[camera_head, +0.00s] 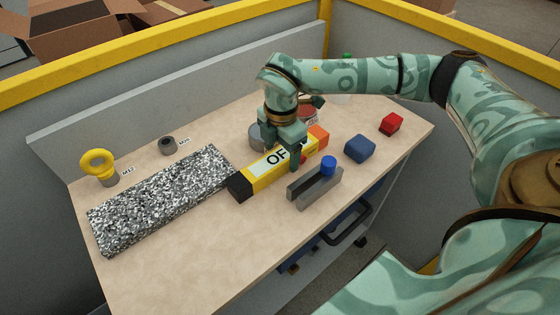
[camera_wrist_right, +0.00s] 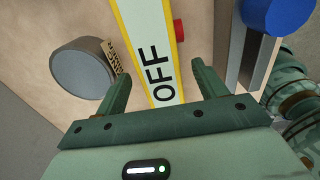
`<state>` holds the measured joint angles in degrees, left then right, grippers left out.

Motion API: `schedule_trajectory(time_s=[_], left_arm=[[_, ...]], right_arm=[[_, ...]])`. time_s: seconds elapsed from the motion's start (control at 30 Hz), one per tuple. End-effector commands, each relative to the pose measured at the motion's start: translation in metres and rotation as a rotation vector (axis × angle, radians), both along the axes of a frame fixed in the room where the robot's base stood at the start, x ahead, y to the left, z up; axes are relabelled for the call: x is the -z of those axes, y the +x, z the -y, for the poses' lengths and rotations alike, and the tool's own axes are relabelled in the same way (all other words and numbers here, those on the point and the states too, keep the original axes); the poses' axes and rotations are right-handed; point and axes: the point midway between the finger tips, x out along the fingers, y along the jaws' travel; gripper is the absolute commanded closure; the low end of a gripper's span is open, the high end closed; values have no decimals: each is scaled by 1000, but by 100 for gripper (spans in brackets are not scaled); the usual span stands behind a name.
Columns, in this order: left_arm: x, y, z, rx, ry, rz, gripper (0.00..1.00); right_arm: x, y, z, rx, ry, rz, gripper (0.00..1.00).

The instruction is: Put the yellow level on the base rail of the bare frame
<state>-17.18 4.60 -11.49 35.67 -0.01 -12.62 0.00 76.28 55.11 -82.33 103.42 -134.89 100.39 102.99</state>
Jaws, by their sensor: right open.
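The yellow level (camera_head: 258,180), a long bar with a black end and a white panel reading OFF, lies on the workbench; an orange piece shows at its far end. My right gripper (camera_head: 282,158) is open over the level, one finger on each side. In the right wrist view the level (camera_wrist_right: 148,50) runs between the two fingers of the right gripper (camera_wrist_right: 160,72), and it is not gripped. Whether the fingers touch it, I cannot tell. My left gripper is not in view. No bare frame or base rail can be made out.
A grey cylinder (camera_wrist_right: 82,68) stands close beside the level.

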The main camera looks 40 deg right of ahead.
Motion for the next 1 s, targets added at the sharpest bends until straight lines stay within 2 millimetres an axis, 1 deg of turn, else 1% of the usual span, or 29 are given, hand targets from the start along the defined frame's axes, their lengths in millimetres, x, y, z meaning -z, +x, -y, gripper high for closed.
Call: schedule_trajectory(time_s=[0.03,0.1,0.3,0.33,0.53,0.57,0.6,0.77,0.87,1.0], left_arm=[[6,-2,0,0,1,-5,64],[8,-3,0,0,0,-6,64],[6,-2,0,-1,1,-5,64],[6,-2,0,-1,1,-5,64],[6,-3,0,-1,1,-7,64],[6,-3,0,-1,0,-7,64],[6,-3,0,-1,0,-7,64],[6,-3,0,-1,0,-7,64],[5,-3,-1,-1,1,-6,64],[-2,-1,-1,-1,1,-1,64]], right_arm=[[13,0,0,0,0,-5,29],[20,0,0,-1,0,-2,29],[19,0,0,0,0,0,29],[19,0,0,0,0,0,32],[19,0,0,-1,0,0,88],[19,0,0,-1,0,0,89],[19,0,0,-1,0,1,94],[19,0,0,-1,0,1,94],[15,0,0,-1,0,2,94],[1,0,0,0,0,4,94]])
